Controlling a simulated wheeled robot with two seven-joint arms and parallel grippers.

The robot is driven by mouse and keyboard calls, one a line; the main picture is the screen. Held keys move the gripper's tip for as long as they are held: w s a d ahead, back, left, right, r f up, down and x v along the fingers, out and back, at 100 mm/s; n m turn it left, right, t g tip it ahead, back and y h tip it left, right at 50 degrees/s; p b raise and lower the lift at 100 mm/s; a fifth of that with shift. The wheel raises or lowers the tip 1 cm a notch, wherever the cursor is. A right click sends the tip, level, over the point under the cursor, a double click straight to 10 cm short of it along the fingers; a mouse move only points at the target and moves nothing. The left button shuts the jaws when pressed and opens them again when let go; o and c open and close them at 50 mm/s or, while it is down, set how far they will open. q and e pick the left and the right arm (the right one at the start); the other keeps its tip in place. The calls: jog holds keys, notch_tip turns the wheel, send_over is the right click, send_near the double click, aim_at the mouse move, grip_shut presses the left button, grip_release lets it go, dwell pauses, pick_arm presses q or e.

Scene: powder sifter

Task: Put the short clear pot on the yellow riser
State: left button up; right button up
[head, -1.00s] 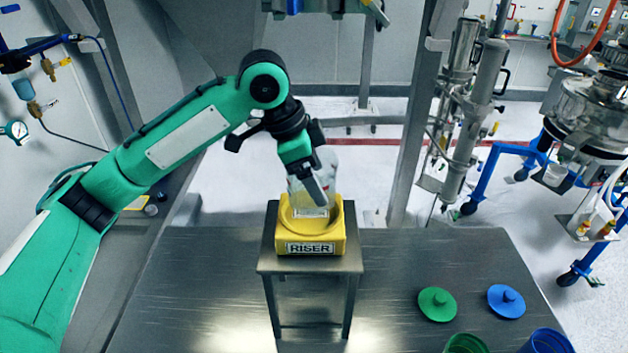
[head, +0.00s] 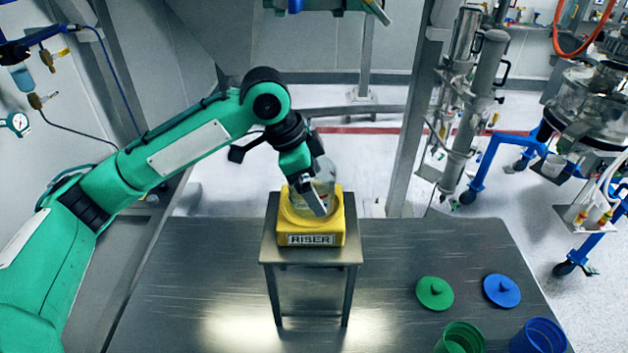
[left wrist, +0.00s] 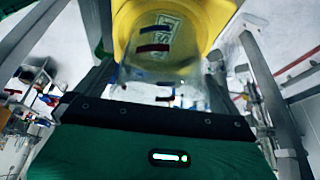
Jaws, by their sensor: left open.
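The short clear pot (head: 326,177) is seen at the yellow riser (head: 336,234), its lower part within the riser's raised round rim and partly hidden by my left gripper. The riser, labelled RISER, stands on a small metal stand. My left gripper (head: 316,198) reaches down over the riser from the upper left, with its open fingers around the pot. In the left wrist view the see-through pot (left wrist: 165,75) lies between the fingers, with red and blue marks on it and the yellow riser (left wrist: 204,16) beyond. I cannot tell whether the fingers touch the pot. My right gripper is out of view.
The metal stand (head: 268,248) rises from the dark steel table (head: 190,290). A green lid (head: 434,293), a blue lid (head: 502,290), a green container (head: 462,338) and a blue container (head: 540,337) are at the front right. A metal post (head: 410,120) stands behind the table.

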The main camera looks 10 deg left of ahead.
pick_arm(q)
jog(key=b+v, duration=0.3)
jog(key=v, duration=0.9)
